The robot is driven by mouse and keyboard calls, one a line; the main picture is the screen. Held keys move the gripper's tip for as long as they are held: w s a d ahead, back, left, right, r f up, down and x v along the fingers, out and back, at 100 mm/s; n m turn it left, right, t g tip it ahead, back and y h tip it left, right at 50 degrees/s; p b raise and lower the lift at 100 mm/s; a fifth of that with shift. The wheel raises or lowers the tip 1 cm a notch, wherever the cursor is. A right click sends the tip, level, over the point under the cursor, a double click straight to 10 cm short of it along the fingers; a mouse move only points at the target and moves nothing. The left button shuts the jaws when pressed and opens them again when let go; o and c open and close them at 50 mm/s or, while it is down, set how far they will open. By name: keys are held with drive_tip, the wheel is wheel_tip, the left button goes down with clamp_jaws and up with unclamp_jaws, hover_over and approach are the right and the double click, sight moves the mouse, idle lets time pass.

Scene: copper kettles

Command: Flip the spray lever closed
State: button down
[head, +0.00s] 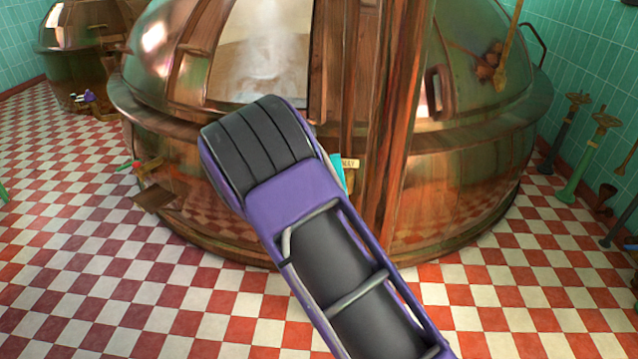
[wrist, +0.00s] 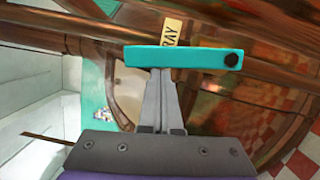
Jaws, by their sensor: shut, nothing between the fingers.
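The spray lever is a teal bar (wrist: 185,57) with a dark bolt near its right end. It lies across the wrist view, just below a cream label (wrist: 173,32) whose readable letters are "RAY". In the head view a teal piece (head: 337,172) shows beside my arm, near the label (head: 350,163). My gripper (wrist: 161,72) is shut and empty, its fingertips right at the lever's lower edge. I cannot tell if they touch it. My arm hides the gripper in the head view.
The large copper kettle (head: 455,150) fills the middle, with a wooden post (head: 397,130) in front. A small red-handled valve (head: 135,165) is at its left. Another kettle (head: 75,50) is back left.

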drive_tip(key=shift+d+r+m+b, duration=0.25)
drive_tip(key=shift+d+m+b, duration=0.55)
drive_tip(key=shift+m, duration=0.2)
drive_tip(key=s+a, duration=0.6)
drive_tip(key=s, duration=0.3)
drive_tip(key=shift+s+a+b, duration=0.3)
drive_tip(key=shift+a+b, duration=0.1)
drive_tip(key=shift+b, duration=0.05)
drive_tip(key=shift+r, duration=0.1)
